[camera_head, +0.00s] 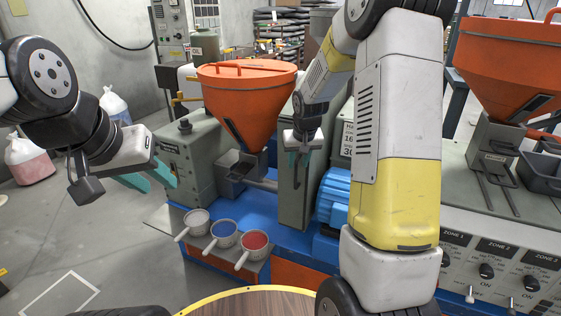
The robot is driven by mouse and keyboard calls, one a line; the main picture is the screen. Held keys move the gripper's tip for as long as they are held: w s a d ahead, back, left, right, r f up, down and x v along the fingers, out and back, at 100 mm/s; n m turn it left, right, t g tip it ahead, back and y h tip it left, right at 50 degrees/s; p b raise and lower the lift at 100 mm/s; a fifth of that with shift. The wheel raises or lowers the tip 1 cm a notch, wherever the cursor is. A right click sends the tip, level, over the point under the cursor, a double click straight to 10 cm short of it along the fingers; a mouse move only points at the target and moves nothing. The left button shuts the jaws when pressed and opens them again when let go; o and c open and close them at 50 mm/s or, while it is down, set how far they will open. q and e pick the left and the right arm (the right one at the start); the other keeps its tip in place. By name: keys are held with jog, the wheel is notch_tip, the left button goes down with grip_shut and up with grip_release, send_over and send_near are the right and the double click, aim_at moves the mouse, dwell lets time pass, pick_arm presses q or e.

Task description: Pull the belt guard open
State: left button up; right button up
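The belt guard (294,206) looks to be the tall grey-green cover in the middle of the blue machine base, left of a blue motor. A thin upright handle (296,178) shows on its front.
An orange hopper (245,95) stands just left of the guard. Three scoops with grey, blue and red contents (226,234) sit on a ledge in front. A round wooden table (262,303) is nearest me. A second hopper (510,60) and control panel (505,270) are right.

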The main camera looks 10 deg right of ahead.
send_over(296, 186)
jog(key=f, duration=0.6)
jog(key=shift+w+f, duration=0.3)
jog(key=shift+c, duration=0.4)
grip_shut()
dwell(0.7)
